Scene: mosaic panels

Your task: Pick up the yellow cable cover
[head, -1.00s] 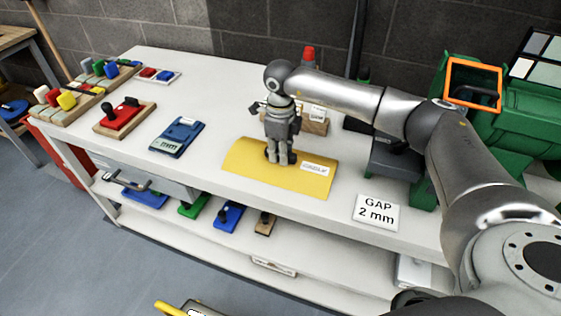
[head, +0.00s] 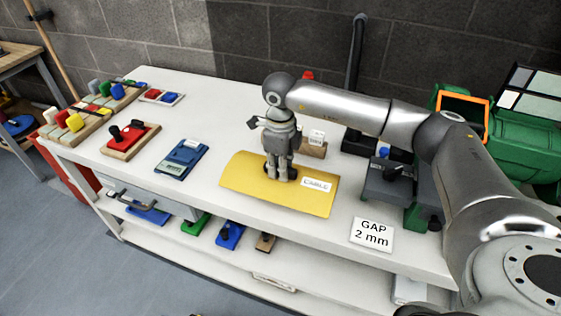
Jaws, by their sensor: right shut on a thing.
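The yellow cable cover (head: 240,183) is a curved sheet with a white CABLE label near its right side. It lies at the front middle of the white workbench. My right gripper (head: 280,174) points down at the middle of the cover and is shut on it. The gripper hides that part of the cover, and I cannot tell whether the cover is clear of the bench. My left gripper is out of view.
A blue device (head: 181,158) lies left of the cover and a GAP 2 mm sign (head: 372,234) lies to its right. A red block on a wooden board (head: 131,138) is further left. A labelled wooden block (head: 314,148) stands behind the gripper. A dark grey machine (head: 387,182) stands at right.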

